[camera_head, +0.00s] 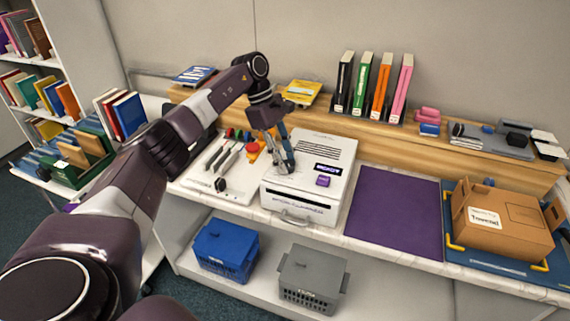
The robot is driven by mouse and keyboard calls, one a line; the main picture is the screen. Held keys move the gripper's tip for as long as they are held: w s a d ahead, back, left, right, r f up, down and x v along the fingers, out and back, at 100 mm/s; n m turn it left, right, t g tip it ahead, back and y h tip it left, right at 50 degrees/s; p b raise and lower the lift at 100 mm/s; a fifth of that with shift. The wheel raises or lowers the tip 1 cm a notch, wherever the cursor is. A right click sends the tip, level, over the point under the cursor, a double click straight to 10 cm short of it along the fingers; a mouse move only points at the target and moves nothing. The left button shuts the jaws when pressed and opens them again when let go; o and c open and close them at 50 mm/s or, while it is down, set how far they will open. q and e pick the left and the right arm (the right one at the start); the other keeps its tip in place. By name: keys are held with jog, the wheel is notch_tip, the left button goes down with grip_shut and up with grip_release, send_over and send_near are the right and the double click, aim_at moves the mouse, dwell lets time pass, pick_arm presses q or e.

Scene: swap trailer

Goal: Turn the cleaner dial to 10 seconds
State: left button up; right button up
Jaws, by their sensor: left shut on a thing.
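The cleaner (335,160) is a white box with a slotted top, a small dark display and a purple block on its top. It stands on the counter in the middle of the head view. My left gripper (285,165) reaches down onto the left part of the cleaner's top, with its fingers close together. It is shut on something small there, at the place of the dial. The fingers hide the dial, so I cannot read its setting. My right gripper is out of view.
A white panel (205,187) with levers and coloured knobs lies left of the cleaner. A purple mat (395,212) and a cardboard box (505,222) are to the right. Blue (226,252) and grey (312,280) crates sit below. Binders (363,85) stand on the back ledge.

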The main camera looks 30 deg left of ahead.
pick_arm(q)
jog(key=shift+w+m, duration=0.1)
jog(key=shift+m, duration=0.5)
jog(key=o, duration=1.2)
jog(key=shift+c, duration=0.2)
jog(key=v, duration=1.2)
jog(key=shift+w, duration=0.25)
